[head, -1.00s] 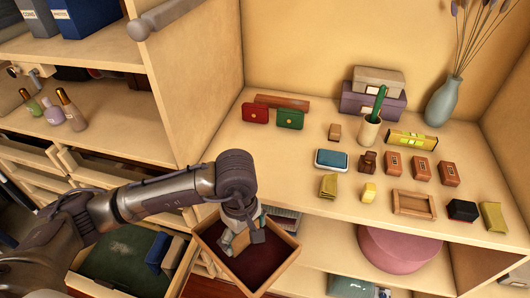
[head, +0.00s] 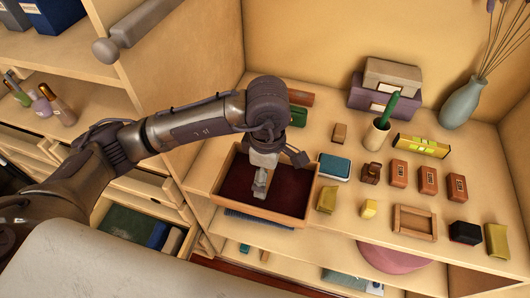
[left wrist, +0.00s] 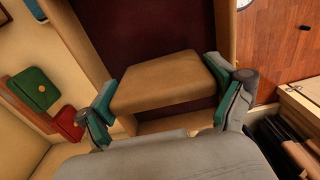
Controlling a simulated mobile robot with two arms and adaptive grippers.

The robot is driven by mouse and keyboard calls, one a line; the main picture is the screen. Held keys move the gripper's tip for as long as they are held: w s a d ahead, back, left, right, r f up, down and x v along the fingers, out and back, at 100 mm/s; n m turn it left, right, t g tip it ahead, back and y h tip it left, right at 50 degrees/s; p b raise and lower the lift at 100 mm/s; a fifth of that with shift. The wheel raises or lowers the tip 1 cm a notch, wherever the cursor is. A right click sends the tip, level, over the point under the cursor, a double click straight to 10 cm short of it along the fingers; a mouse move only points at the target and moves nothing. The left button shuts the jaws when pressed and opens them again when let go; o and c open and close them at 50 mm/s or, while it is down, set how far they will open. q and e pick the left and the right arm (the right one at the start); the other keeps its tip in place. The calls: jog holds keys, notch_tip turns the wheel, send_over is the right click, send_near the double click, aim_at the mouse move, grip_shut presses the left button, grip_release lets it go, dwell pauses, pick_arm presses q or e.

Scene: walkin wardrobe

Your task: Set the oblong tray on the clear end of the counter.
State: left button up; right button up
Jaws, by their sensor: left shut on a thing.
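The oblong tray (head: 228,197) has a wooden rim and a dark red lined floor. In the head view it is at the left end of the counter (head: 335,225), close to the front edge. My left gripper (head: 262,184) reaches over it. In the left wrist view the gripper's green-padded fingers (left wrist: 165,98) are shut on a tan wooden part of the tray, with the dark red floor (left wrist: 150,30) beyond. I cannot tell whether the tray touches the counter or hangs just above it. My right gripper is not in view.
A blue-topped box (head: 334,167) and an olive packet (head: 327,199) stand close to the tray's right side. A green pouch (left wrist: 36,88) and a red pouch (left wrist: 66,122) lie behind. Several small boxes fill the counter's right part. Open drawers (head: 135,235) are below left.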

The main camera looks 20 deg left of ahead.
pick_arm(q)
jog(key=shift+w+a+f+b, duration=0.15)
jog(key=shift+w+f+b, duration=0.1)
jog(key=shift+w, duration=0.3)
jog(key=shift+w+a+f+b, duration=0.15)
jog(key=shift+w+f, duration=0.1)
jog(key=shift+w, duration=0.3)
jog(key=w+a+f+b, duration=0.1)
jog(key=w+f, duration=0.1)
jog(key=w, duration=0.1)
jog(key=w+a+f+b, duration=0.2)
jog(key=w, duration=0.1)
jog(key=w+a+f+b, duration=0.1)
jog(key=w+f, duration=0.1)
jog(key=shift+w+a+f+b, duration=0.15)
jog(key=shift+w+a+b, duration=0.1)
jog(key=shift+w+b, duration=0.15)
notch_tip(320, 180, down, 3)
jog(key=shift+s+f+b, duration=0.15)
jog(key=shift+b, duration=0.55)
jog(key=shift+f, duration=0.25)
jog(key=o, duration=1.2)
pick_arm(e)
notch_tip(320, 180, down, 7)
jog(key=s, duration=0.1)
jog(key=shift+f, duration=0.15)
